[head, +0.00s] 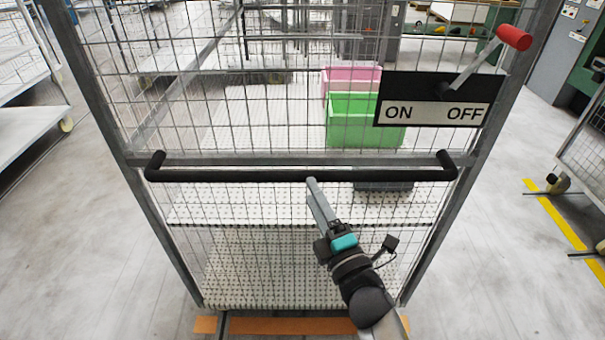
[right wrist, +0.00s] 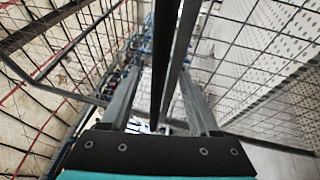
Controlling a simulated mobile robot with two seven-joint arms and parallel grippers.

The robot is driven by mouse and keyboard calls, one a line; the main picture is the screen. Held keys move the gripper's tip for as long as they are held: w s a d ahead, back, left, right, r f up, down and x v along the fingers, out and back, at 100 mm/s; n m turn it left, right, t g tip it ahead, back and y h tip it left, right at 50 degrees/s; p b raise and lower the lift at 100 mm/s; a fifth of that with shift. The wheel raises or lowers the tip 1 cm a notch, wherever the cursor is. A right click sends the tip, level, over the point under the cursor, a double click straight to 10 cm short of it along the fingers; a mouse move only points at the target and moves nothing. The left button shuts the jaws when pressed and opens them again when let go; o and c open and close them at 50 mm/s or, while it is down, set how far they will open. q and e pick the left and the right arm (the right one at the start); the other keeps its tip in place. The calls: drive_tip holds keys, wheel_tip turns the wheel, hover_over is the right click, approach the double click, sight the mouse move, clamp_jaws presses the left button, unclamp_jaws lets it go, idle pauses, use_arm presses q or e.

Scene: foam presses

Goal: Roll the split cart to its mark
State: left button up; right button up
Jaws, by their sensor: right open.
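The split cart is a wire-mesh cage cart (head: 290,215) standing upright in front of me, with a grey frame and white perforated shelves. A black push handle (head: 240,176) runs across its near side. My right gripper (head: 311,184) is open at the middle of this handle. In the right wrist view the dark bar (right wrist: 166,50) shows between the two open fingers (right wrist: 158,100); whether they touch it I cannot tell. A brake plate (head: 433,112) reads ON and OFF; its lever with a red knob (head: 514,37) leans up and right. My left gripper is out of view.
A green crate (head: 350,120) and a pink crate (head: 350,76) show through the mesh. An orange floor strip (head: 285,326) lies at the cart's near base. Yellow tape (head: 556,215) and another mesh cart (head: 590,150) are at right; white shelving (head: 25,130) at left. Floor beside the cart is clear.

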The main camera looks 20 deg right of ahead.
sight(302, 176)
drive_tip(key=shift+x, duration=3.1)
clamp_jaws()
